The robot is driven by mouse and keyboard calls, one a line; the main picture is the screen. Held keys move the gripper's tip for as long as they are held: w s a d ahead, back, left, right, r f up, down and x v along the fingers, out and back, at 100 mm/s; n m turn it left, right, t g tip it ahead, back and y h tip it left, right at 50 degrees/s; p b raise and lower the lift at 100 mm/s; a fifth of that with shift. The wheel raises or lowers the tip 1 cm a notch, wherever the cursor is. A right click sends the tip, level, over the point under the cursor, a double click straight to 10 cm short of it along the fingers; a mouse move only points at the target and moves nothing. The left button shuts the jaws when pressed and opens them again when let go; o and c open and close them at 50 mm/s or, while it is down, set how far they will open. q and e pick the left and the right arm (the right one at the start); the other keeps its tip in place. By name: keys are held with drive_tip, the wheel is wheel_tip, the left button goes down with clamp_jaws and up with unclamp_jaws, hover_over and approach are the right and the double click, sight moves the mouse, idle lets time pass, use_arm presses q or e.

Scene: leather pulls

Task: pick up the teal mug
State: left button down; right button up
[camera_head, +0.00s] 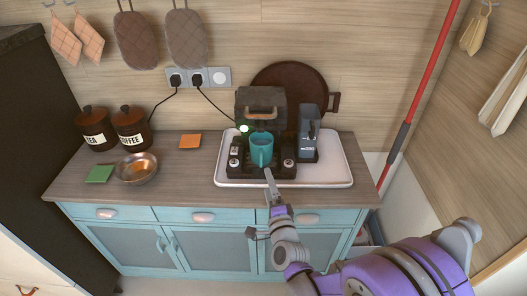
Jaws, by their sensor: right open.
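The teal mug (261,152) stands upright on the front of a dark coffee machine (262,108), under its spout. Its handle faces the front. My right gripper (269,178) is just in front of and below the mug, reaching in from the lower right. Its fingers are open, with the tips close to the mug's handle. I cannot tell whether they touch it. My left gripper is not in view.
The machine stands on a white tray (335,183) with a grey container (309,135) to its right. Two dark jars (131,130), a metal bowl (136,168), a green cloth (100,174) and an orange cloth (190,141) are on the left counter. A red pole (432,65) leans at right.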

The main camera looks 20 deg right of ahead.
sight(262, 163)
drive_tip(key=w, duration=0.3)
drive_tip(key=w+p, duration=0.1)
drive_tip(key=w, duration=0.1)
drive_tip(key=w+p, duration=0.1)
drive_tip(key=w, duration=0.2)
drive_tip(key=shift+w+d+r, duration=0.15)
drive_tip(key=shift+w+d, duration=0.2)
drive_tip(key=shift+w, duration=0.25)
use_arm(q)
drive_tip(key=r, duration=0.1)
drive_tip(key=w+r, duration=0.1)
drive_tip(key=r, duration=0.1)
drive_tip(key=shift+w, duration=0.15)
use_arm(e)
drive_tip(key=shift+s, duration=0.15)
drive_tip(key=shift+c, duration=0.6)
clamp_jaws()
